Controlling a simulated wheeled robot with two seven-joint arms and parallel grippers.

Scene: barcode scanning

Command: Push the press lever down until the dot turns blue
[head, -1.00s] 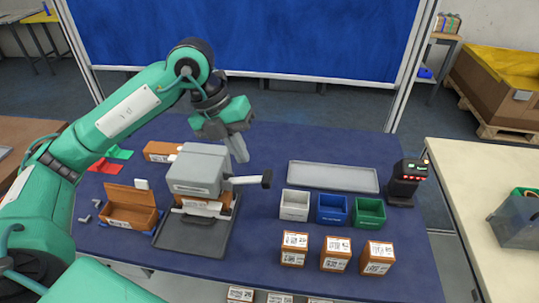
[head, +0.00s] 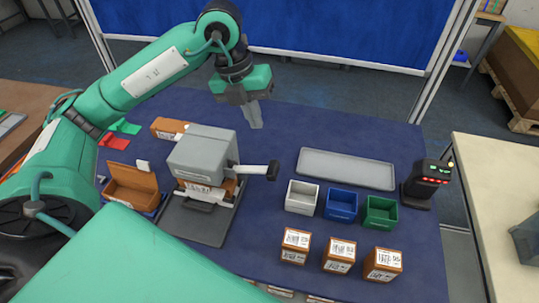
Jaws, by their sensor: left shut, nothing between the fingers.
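The grey press (head: 202,156) stands on the blue table, left of centre. Its lever (head: 252,169) sticks out to the right, roughly level, and ends in a black grip (head: 273,170). A brown box with a white label (head: 197,190) sits under the press head. My left gripper (head: 256,124) is shut and empty, pointing down above and behind the lever, apart from it. I cannot make out a dot on the press. My right gripper is not in view.
A grey tray (head: 346,168) lies to the right. White (head: 302,197), blue (head: 340,204) and green (head: 381,212) bins stand before it, with labelled brown boxes (head: 338,256) in front. A black scanner (head: 426,184) stands at the right. An open brown box (head: 132,187) sits left of the press.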

